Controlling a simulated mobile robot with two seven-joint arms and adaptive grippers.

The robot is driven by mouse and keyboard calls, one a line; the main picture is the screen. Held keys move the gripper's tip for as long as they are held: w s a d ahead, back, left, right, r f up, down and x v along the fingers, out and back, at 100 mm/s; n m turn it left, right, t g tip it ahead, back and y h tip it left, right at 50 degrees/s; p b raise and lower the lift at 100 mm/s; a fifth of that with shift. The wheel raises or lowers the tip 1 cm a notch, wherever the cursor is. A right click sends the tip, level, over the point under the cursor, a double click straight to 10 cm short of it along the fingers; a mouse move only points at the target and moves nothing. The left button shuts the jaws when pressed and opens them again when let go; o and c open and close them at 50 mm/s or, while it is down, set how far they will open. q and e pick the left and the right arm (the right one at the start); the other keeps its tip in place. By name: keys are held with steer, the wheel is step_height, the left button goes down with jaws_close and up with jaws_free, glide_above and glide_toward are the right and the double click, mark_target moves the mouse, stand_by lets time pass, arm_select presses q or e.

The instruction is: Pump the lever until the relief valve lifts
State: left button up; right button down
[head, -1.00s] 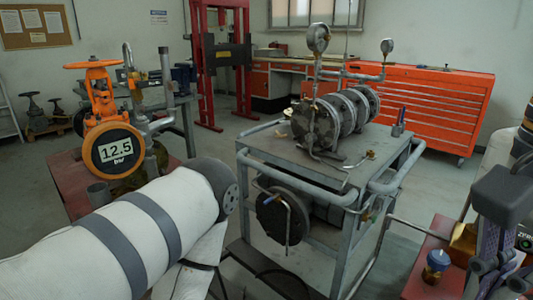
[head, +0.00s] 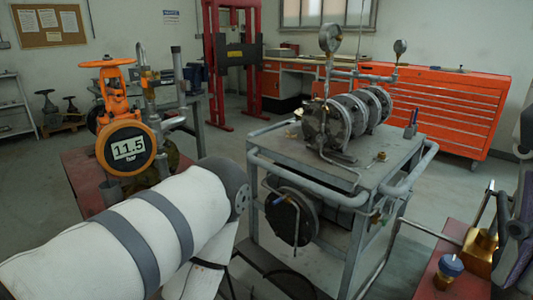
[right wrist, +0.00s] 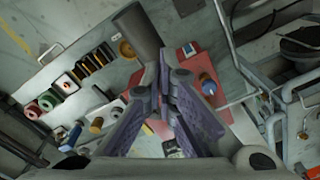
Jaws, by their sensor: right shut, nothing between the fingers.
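The orange gate valve (head: 117,95) stands at left with a round gauge (head: 128,149) reading 11.5 bar. A brass fitting (head: 148,78), perhaps the relief valve, is on the pipe beside it. The brass pump body (head: 480,248) sits on a red surface at lower right, with grey rods rising from it. My right gripper (head: 524,232) is at the right edge, partly cut off. In the right wrist view its purple-padded fingers (right wrist: 166,88) are shut and empty, close to a dark grey cylinder (right wrist: 138,32), seemingly the lever's grip; contact is unclear. My left gripper is out of view.
A grey cart (head: 345,170) with a flanged vessel (head: 340,115) fills the middle, its bent rails (head: 405,175) facing the right arm. A blue-capped fitting (head: 451,265) stands near the pump. A workbench with coloured parts (right wrist: 70,85) shows in the wrist view. My white left arm crosses lower left.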

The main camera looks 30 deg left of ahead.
steer(key=shift+r, duration=0.65)
step_height(320, 180, up, 5)
